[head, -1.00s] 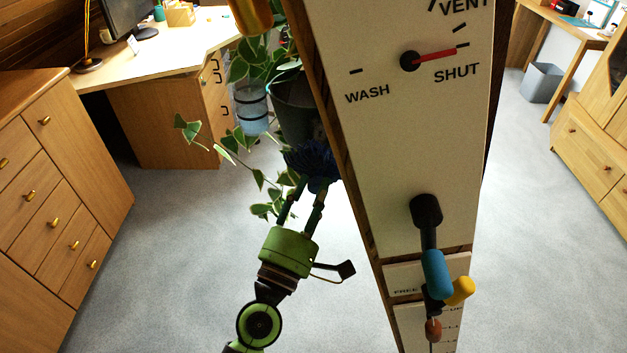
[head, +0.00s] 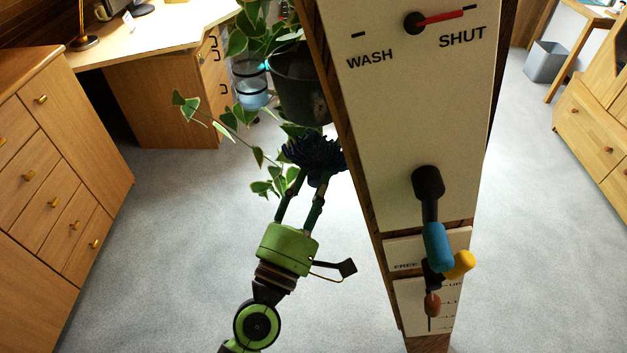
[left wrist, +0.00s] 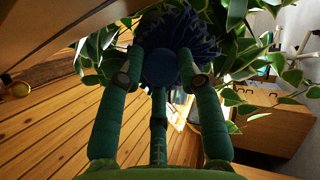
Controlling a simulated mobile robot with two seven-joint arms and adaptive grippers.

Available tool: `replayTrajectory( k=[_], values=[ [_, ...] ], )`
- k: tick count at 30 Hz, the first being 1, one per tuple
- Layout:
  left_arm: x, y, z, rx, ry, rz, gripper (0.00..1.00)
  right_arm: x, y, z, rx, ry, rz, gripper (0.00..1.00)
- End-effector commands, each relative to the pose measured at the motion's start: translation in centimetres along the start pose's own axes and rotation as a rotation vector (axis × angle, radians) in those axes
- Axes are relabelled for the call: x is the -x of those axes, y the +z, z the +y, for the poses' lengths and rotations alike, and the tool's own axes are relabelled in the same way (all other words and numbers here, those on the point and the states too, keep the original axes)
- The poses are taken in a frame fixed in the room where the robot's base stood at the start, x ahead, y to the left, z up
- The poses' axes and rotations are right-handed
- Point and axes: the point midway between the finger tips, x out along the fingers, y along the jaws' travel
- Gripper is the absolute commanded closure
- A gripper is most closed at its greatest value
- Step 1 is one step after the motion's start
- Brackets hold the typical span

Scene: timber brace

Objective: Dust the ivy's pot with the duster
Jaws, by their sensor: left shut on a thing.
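The ivy's dark pot (head: 300,92) hangs beside the white panel in the head view, with variegated leaves (head: 188,106) trailing down to its left. The duster has a dark blue, shaggy head (head: 316,155), just below the pot's base; I cannot tell whether they touch. My left gripper (head: 303,182) points up from below and is shut on the duster. In the left wrist view, its green fingers (left wrist: 160,82) close around the duster's round blue base, with the blue fringe (left wrist: 182,35) beyond, close to ivy leaves. My right gripper is out of view.
A tall white control panel (head: 400,130) with a dial, levers and timber edges stands right beside the pot. A clear blue-tinted container (head: 250,85) hangs left of the pot. Drawers (head: 50,200) stand at left, a desk (head: 165,100) behind. The grey floor between is open.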

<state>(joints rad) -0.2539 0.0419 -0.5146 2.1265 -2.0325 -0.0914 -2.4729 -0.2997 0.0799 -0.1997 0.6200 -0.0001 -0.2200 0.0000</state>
Motion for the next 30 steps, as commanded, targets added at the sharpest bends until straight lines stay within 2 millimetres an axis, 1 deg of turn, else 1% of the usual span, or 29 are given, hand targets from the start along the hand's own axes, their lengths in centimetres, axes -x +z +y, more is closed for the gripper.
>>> replayTrajectory(
  k=[10,14,17,24,30],
  values=[
    [-0.1,0.0,0.0,0.0,0.001,0.0,0.91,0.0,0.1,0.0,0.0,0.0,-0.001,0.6],
    [-0.4,-0.1,0.1,-0.001,0.001,0.0,0.91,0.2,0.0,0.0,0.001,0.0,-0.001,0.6],
    [-1.1,-0.4,0.2,-0.001,0.001,0.001,0.91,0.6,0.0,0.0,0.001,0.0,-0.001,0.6],
    [-3.6,-1.4,0.3,0.0,-0.001,0.003,0.91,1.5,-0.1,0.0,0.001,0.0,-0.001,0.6],
    [-5.3,-2.2,0.3,0.0,-0.002,0.006,0.91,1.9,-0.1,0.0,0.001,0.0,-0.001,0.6]
  ],
)
